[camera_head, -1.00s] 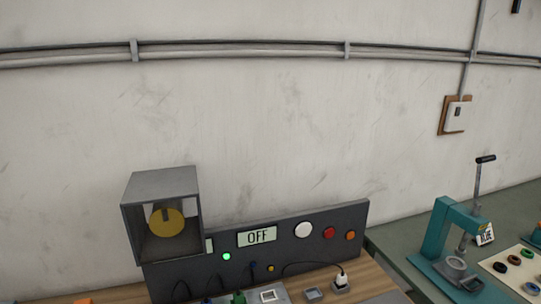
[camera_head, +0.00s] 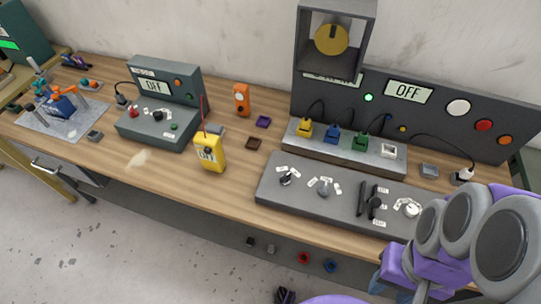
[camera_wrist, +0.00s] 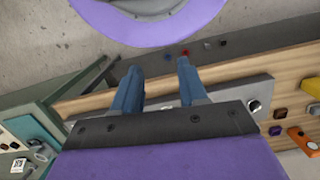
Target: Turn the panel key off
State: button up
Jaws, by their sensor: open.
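A grey control panel (camera_head: 345,212) lies along the front of the wooden bench. It carries a dark-tipped knob (camera_head: 286,178) at its left, a grey knob (camera_head: 324,188), black slider handles (camera_head: 368,203) and a silver knob (camera_head: 408,208) at its right. I cannot tell which of these is the key. My gripper (camera_wrist: 159,65) shows two blue fingers, apart and empty, in the wrist view. In the head view it is low at the right, in front of the bench, partly hidden by my purple arm. The panel's right end is hidden behind my arm.
A dark upright board with an OFF display (camera_head: 409,90) and a green light stands behind the panel. A smaller console (camera_head: 160,112), a yellow handheld device (camera_head: 209,152) and an orange device (camera_head: 242,99) sit to the left. Open floor lies in front.

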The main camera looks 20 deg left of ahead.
aim_at(286, 179)
jog(key=u, duration=1.1)
